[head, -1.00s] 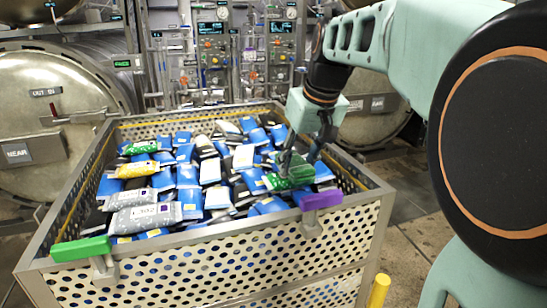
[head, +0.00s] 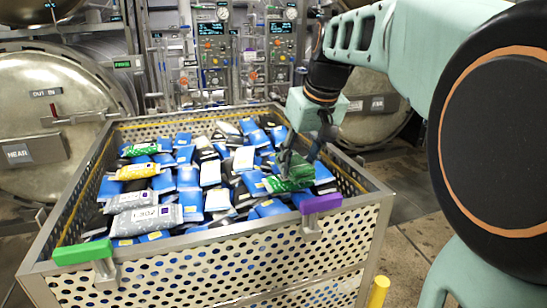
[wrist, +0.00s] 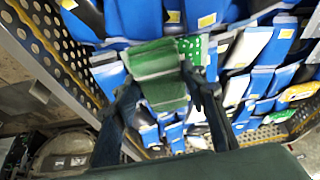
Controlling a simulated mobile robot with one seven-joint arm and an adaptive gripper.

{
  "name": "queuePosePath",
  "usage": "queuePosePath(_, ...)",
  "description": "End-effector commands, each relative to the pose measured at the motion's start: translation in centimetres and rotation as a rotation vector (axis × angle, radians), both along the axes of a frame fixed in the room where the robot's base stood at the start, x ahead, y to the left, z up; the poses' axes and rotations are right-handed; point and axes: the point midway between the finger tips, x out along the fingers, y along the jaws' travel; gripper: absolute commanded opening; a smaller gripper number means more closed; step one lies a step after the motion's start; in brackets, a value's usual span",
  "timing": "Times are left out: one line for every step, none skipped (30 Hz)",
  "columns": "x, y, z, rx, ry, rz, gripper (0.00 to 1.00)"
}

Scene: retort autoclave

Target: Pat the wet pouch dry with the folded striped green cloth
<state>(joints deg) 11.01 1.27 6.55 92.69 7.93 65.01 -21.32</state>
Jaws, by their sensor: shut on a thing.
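My gripper (head: 297,168) is shut on the folded green cloth (head: 285,183), low over the pouches in the right front part of the basket. In the wrist view the cloth (wrist: 158,75), green with pale stripes, sits between the two fingers of my gripper (wrist: 162,88). A green pouch with white dots (wrist: 190,45) shows just beyond the cloth's edge, partly covered by it. I cannot tell whether the cloth presses on it. No water is clearly visible, so I cannot tell which pouch is wet.
A perforated metal basket (head: 220,262) holds many blue, white and black pouches, with grey ones (head: 147,218) and a yellow one (head: 137,172) at left. A green clip (head: 82,252) and a purple clip (head: 321,204) sit on its front rim. Autoclave doors stand behind.

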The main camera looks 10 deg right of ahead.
Motion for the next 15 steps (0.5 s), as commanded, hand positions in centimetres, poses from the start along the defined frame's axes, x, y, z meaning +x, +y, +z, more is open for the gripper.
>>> queuePosePath(0.0, 0.0, 0.9, 0.0, -0.001, 0.0, 0.2)
queuePosePath(0.0, 0.0, 1.2, 0.0, -0.001, 0.0, 0.2)
queuePosePath(0.0, 0.0, 1.5, 0.0, -0.002, 0.0, 0.2)
queuePosePath(0.0, 0.0, 1.8, 0.0, -0.002, 0.0, 0.2)
queuePosePath(0.0, 0.0, 2.0, 0.0, -0.002, 0.0, 0.2)
queuePosePath(0.0, 0.0, 2.3, 0.0, -0.002, 0.0, 0.2)
queuePosePath(0.0, 0.0, 2.6, 0.0, -0.002, 0.0, 0.2)
queuePosePath(0.0, 0.0, 2.8, 0.0, -0.002, 0.0, 0.2)
queuePosePath(0.0, 0.0, 3.1, 0.0, -0.003, 0.0, 0.2)
queuePosePath(0.0, 0.0, 3.4, 0.0, -0.003, 0.0, 0.2)
queuePosePath(0.0, 0.0, 3.6, 0.0, -0.003, 0.0, 0.2)
queuePosePath(0.0, 0.0, 3.9, 0.0, -0.003, 0.0, 0.2)
queuePosePath(0.1, 0.0, 4.1, 0.0, -0.003, 0.0, 0.2)
queuePosePath(0.1, 0.0, 4.2, 0.0, -0.003, 0.0, 0.2)
queuePosePath(0.1, 0.0, 4.5, 0.0, -0.004, 0.0, 0.2)
